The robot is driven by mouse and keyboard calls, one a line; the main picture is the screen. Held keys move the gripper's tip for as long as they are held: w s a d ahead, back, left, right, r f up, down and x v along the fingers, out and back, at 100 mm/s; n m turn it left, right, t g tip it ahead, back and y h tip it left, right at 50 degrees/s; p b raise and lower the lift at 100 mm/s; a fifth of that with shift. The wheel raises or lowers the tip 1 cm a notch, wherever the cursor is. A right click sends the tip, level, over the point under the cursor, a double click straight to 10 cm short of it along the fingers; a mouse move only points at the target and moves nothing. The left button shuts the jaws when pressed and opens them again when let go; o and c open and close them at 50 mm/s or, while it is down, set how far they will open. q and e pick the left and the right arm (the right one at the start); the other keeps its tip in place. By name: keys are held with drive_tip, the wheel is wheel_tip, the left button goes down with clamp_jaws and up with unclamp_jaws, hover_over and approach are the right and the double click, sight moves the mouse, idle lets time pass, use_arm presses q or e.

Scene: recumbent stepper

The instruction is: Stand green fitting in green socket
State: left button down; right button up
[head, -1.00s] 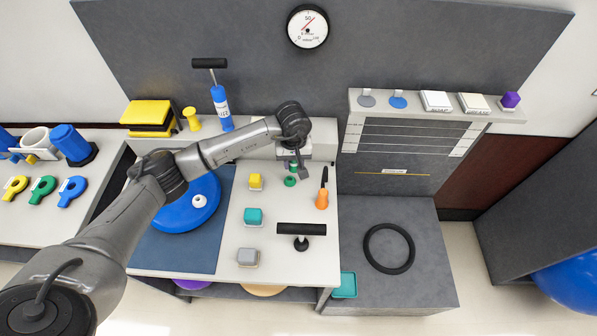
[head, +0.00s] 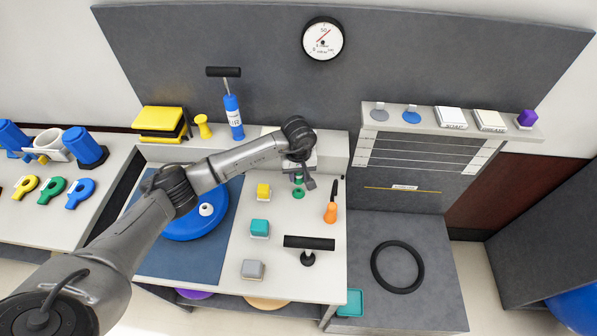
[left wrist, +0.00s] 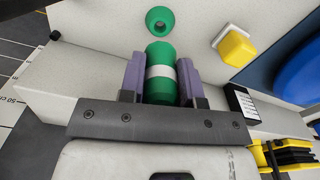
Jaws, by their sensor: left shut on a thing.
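The green fitting (left wrist: 160,72), a green cylinder with a white band, is between the purple fingers of my left gripper (left wrist: 161,80) in the left wrist view. The gripper is shut on it. The green socket (left wrist: 159,20), a small green ring with a dark hole, lies just beyond the fitting, with a gap between them in the picture. In the head view the socket (head: 298,194) is on the white table, just in front of my left gripper (head: 299,181). The fitting is partly hidden there by the gripper. My right gripper is not in view.
A yellow block (head: 263,190), a teal block (head: 260,227) and a grey block (head: 253,269) stand left of the socket. An orange-handled tool (head: 330,212) lies to its right. A black T-handle (head: 309,244) stands nearer the front. A raised white ledge (head: 335,150) runs behind.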

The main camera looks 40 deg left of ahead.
use_arm(q)
drive_tip(key=shift+f+b, duration=0.85)
drive_tip(key=shift+f, duration=0.75)
drive_tip(key=c, duration=1.4)
unclamp_jaws()
clamp_jaws()
drive_tip(key=shift+f, duration=0.25)
drive_tip(key=shift+b, duration=0.55)
drive_tip(key=shift+f, duration=0.1)
drive_tip(key=shift+f+b, duration=0.75)
drive_tip(key=shift+f, duration=0.1)
